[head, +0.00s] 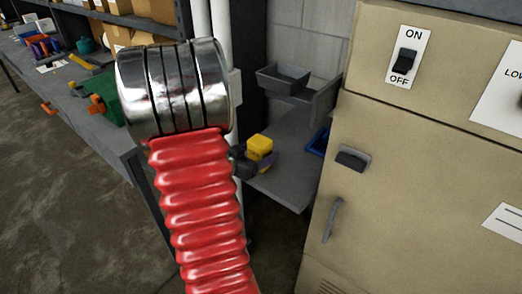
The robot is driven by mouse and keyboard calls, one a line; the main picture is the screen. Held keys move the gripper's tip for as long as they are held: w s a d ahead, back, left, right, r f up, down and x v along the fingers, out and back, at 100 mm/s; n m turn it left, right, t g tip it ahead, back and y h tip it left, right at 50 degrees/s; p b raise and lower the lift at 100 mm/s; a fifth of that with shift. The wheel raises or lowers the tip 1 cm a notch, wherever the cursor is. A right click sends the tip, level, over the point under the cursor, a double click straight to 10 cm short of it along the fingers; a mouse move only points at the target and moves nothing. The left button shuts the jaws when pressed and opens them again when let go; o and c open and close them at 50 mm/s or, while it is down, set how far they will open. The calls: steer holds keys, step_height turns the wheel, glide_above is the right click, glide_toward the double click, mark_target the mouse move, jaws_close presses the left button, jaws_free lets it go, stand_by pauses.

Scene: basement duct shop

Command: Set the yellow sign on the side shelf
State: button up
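A small yellow block-like thing (260,147) shows just right of the red ribbed sleeve, in front of the grey side shelf (290,178). I cannot tell whether it is the yellow sign, or whether it rests on the shelf or is held above it. A dark part (243,163) beside it, partly hidden by the sleeve, may be my gripper. Its fingers cannot be made out. The red ribbed sleeve (200,205) with a chrome cuff (173,88), which looks like my arm, fills the middle of the view.
A beige cabinet (410,190) with an ON/OFF switch (405,60) closes off the right side. A grey bin (283,78) and a blue tray (320,142) are near the shelf. A cluttered workbench (75,95) runs along the left. Bare floor (60,200) lies at lower left.

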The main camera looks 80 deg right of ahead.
steer(key=shift+r, duration=0.1)
steer(key=shift+w+a+r, duration=0.25)
steer(key=shift+a, duration=0.15)
steer(key=v, duration=1.1)
steer(key=shift+s, duration=0.1)
stand_by(0.5)
